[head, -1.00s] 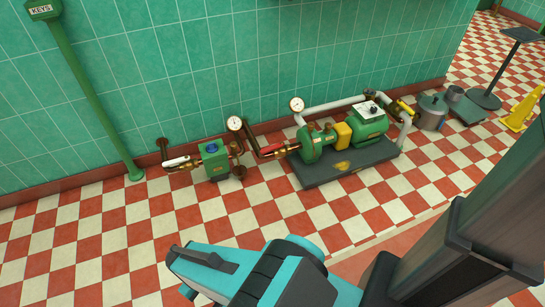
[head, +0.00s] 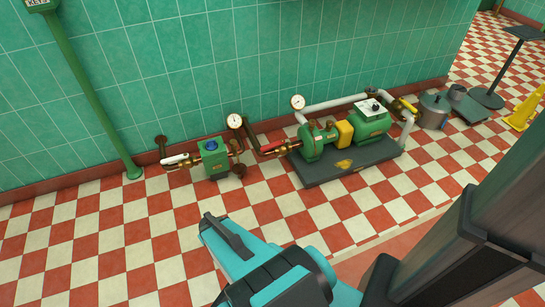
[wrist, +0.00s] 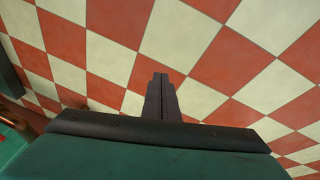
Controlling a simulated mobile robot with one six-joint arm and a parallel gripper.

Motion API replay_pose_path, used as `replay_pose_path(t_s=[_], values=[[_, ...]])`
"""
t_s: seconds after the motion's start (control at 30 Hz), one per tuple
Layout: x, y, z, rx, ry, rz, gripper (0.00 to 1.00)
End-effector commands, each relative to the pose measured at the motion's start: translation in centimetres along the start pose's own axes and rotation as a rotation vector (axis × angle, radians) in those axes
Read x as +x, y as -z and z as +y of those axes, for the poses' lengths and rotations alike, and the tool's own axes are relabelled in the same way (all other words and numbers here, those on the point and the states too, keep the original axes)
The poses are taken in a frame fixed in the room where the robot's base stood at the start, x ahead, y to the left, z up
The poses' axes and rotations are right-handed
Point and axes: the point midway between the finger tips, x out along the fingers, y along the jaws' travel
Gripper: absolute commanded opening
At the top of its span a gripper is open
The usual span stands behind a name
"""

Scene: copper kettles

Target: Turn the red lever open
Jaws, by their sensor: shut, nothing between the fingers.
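The red lever (head: 272,149) lies along the pipe between the small green unit and the green pump, below the wall, in the head view. I cannot make out its exact angle at this size. My gripper (head: 206,221) is in front of the pipework, over the checkered floor, clearly apart from the lever. In the wrist view my gripper's fingers (wrist: 161,77) are shut together with nothing between them, and they point over bare tiles. The red lever cannot be made out in the wrist view.
A white lever (head: 174,159) sits left of the small green unit (head: 214,160), a yellow lever (head: 408,106) right of the pump (head: 320,141). Two gauges (head: 234,121) (head: 298,102) stick up. A dark plinth (head: 330,174) carries the pump. The floor in front is free.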

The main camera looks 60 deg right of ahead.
Motion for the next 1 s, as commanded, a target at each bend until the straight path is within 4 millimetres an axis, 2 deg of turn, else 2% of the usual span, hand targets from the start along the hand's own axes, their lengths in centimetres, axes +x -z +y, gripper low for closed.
replay_pose_path(t_s=[0.03,0.2,0.5,0.73,1.0], values=[[1.1,1.1,1.4,0.027,-0.010,0.040,0.00],[2.9,4.7,6.1,0.096,-0.038,0.188,0.00],[4.6,9.5,14.9,0.191,-0.081,0.441,0.00],[4.8,11.7,21.4,0.238,-0.096,0.627,0.00],[4.2,12.4,28.7,0.268,-0.106,0.833,0.00]])
